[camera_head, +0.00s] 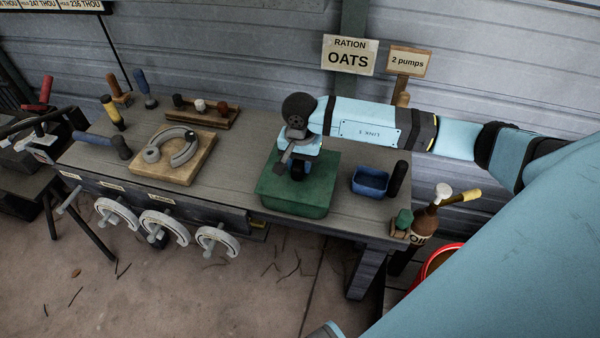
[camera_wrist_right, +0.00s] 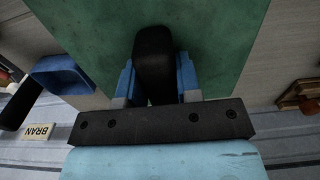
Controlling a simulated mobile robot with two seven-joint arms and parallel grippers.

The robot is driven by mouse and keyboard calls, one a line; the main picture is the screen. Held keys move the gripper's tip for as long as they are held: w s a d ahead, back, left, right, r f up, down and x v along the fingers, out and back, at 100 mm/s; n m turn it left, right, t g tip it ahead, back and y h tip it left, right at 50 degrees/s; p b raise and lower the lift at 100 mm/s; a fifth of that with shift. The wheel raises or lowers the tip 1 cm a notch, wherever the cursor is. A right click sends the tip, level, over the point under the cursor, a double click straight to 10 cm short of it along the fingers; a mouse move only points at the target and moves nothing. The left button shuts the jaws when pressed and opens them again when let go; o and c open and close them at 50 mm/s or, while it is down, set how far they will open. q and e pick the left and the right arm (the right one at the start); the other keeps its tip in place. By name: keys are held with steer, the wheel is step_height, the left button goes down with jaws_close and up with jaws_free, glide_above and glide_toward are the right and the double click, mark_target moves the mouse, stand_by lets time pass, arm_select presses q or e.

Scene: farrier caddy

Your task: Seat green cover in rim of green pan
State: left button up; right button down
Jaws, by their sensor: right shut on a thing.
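The green cover (camera_head: 323,165) is a flat green sheet with a dark upright handle (camera_wrist_right: 154,60). It lies over the green pan (camera_head: 290,205) on the bench, roughly in line with it in the head view. The cover also fills much of the right wrist view (camera_wrist_right: 225,45). My right gripper (camera_head: 297,168) is above the middle of the cover, its blue fingers shut on the handle. The pan's rim is hidden, and I cannot tell whether the cover sits inside it or rests on top. My left gripper is not in view.
A blue bin (camera_head: 370,182) and a black cylinder (camera_head: 397,178) stand right of the pan. A wooden board (camera_head: 182,172) with a horseshoe lies to the left. A rack (camera_head: 203,116) stands behind it. Horseshoes (camera_head: 163,228) hang on the bench front. An oil bottle (camera_head: 424,222) is at the right end.

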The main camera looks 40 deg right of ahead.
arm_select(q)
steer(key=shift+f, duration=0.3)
arm_select(e)
steer(key=shift+f, duration=0.4)
steer(key=c, duration=0.7)
jaws_free()
steer(key=shift+c, duration=0.2)
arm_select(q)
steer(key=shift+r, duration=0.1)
arm_select(e)
step_height(320, 180, up, 2)
steer(key=shift+w+r, duration=0.1)
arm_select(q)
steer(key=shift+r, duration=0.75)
arm_select(e)
step_height(320, 180, up, 12)
